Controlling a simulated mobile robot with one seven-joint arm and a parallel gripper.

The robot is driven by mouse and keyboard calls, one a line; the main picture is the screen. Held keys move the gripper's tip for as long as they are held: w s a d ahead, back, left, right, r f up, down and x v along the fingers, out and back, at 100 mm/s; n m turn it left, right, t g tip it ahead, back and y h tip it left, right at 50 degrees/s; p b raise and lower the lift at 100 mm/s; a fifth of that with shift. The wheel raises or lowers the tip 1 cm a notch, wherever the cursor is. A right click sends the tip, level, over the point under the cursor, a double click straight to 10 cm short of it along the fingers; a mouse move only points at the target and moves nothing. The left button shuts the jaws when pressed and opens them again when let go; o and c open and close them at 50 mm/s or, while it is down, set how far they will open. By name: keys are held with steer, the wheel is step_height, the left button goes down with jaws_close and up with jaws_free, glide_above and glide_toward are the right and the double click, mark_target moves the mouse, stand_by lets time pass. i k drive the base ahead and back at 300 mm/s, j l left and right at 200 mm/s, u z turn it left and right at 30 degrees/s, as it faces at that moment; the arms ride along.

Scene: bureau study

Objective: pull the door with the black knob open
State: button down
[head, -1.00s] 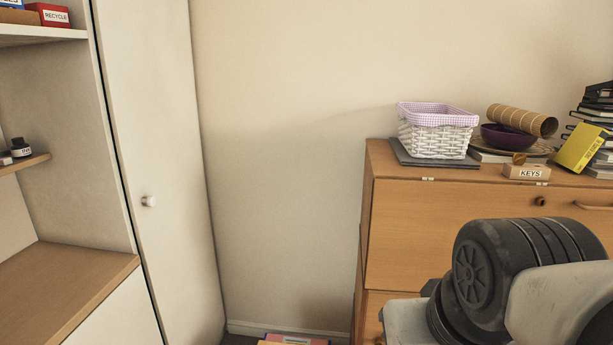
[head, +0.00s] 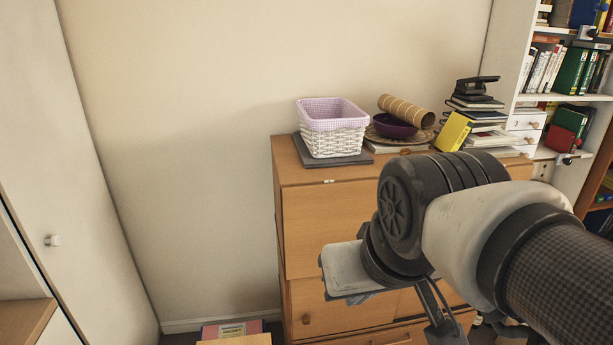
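I see no clearly black knob in the head view. The wooden bureau (head: 325,225) in the middle has a lower door (head: 340,316) with a small brown knob (head: 305,319); this door looks shut. My gripper (head: 447,325) is dark and points down in front of the bureau at the bottom of the view. It is partly hidden by my arm, and its opening is unclear. It does not visibly touch a knob.
A white basket (head: 335,143), a purple bowl (head: 396,127), a cardboard tube (head: 406,111) and stacked books (head: 488,135) stand on the bureau. Shelves (head: 520,85) with books and small drawers stand at right. A pink-edged item (head: 232,329) lies low left of the bureau.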

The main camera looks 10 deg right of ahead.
mark_target(409, 304)
steer(key=z, duration=1.25)
steer(key=i+l, duration=0.3)
steer(key=i, duration=0.2)
steer(key=i+l, duration=0.3)
steer(key=i, duration=0.15)
steer(key=i+l, duration=0.3)
steer(key=i, duration=0.2)
